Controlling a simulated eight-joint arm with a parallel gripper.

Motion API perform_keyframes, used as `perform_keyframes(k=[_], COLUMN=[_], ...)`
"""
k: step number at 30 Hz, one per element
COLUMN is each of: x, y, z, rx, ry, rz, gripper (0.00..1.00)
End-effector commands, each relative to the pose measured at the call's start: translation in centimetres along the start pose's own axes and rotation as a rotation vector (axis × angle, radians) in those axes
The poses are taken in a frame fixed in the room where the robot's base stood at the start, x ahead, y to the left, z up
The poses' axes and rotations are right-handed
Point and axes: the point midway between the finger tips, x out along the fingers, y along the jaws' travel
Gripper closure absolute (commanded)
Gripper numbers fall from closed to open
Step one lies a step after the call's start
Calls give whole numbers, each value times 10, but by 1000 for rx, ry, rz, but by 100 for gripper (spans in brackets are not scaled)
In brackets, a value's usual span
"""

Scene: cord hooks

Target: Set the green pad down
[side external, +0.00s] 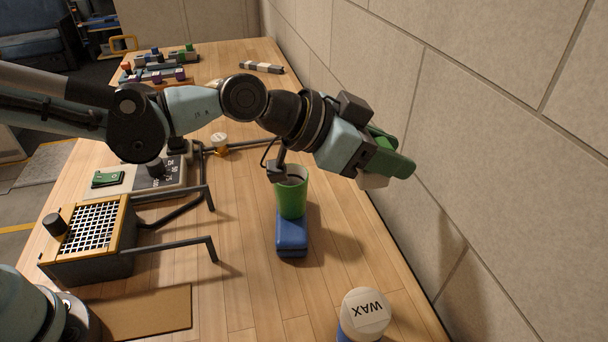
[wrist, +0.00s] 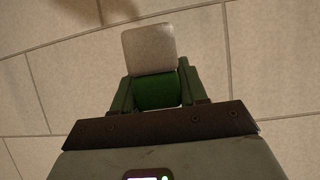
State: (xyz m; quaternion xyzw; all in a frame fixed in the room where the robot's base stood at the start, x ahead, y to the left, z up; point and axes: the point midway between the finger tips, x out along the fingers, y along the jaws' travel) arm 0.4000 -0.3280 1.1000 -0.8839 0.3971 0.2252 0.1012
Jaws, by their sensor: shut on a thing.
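My gripper (side external: 388,160) is raised at the right, close to the wall and pointing towards it. The pad is clear of the table. In the side view the jaws hide much of its green body.
A green cup (side external: 291,197) and blue block (side external: 291,238) stand below my arm. A WAX-labelled tub (side external: 365,312) is at the front right. A grated box (side external: 90,238) and black bars (side external: 180,245) lie left. The wall (side external: 480,140) is close; bare wood (side external: 345,240) lies below.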

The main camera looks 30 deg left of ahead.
Motion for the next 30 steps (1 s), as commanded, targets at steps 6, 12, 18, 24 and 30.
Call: perform_keyframes(k=[6,12,18,24,30], x=[-6,-16,-33,-60,-106], y=[-33,-69,-108,-156,-211], z=[20,39,56,71,81], rx=[-68,-153,-252,-383,-552], ry=[1,2,2,1,3], rz=[-128,-288,-473,-714,-1026], gripper=[88,88,88,88,88])
